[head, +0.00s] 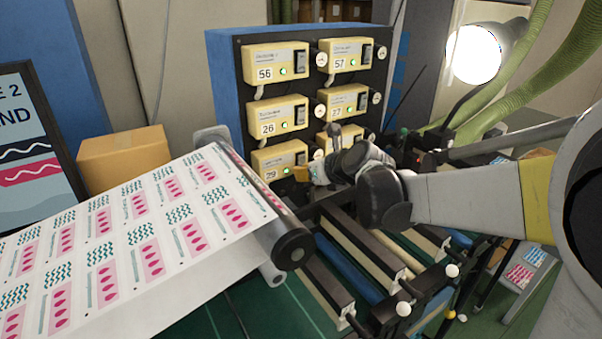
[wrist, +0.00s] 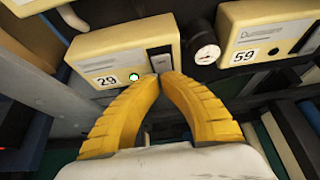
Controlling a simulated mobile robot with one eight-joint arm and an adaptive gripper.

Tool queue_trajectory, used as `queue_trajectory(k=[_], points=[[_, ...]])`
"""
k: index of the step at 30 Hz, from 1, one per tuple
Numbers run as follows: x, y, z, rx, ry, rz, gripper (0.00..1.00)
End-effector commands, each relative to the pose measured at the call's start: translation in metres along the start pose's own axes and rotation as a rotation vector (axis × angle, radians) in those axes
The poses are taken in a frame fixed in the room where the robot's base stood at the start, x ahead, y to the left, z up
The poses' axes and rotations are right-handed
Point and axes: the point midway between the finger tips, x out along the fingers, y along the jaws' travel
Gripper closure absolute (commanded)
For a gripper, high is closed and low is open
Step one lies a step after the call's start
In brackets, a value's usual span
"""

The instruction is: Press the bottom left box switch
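The bottom left box (head: 275,160), yellow and marked 29, hangs on the blue-sided panel; it also shows in the wrist view (wrist: 105,50). It has a lit green lamp (wrist: 134,77). Its dark switch (head: 301,158) is at its right side; in the wrist view the switch (wrist: 161,63) is partly hidden behind the fingertips. My gripper (head: 301,173) is at the lower right of this box. In the wrist view my gripper (wrist: 161,77) has its two yellow fingers brought together at the tips, with nothing between them. I cannot tell whether the tips touch the switch.
Box 59 (wrist: 265,38) and a round gauge (wrist: 206,50) are just right of box 29. Box 26 (head: 277,117) is above it. The printed web (head: 140,220) and its roller end (head: 293,249) lie below and left. Machine rollers (head: 355,270) fill the space below my arm.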

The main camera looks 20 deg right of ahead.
Motion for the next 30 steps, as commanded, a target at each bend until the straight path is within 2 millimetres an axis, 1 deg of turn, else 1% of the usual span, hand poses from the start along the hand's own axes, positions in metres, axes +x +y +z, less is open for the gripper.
queue_trajectory(k=[14,25,30], points=[[-0.009,0.0,0.015,0.0,0.0,0.0,1.0],[-0.009,-0.001,0.014,0.0,0.001,0.0,1.0],[-0.017,-0.006,0.013,-0.001,0.0,0.0,1.0]])
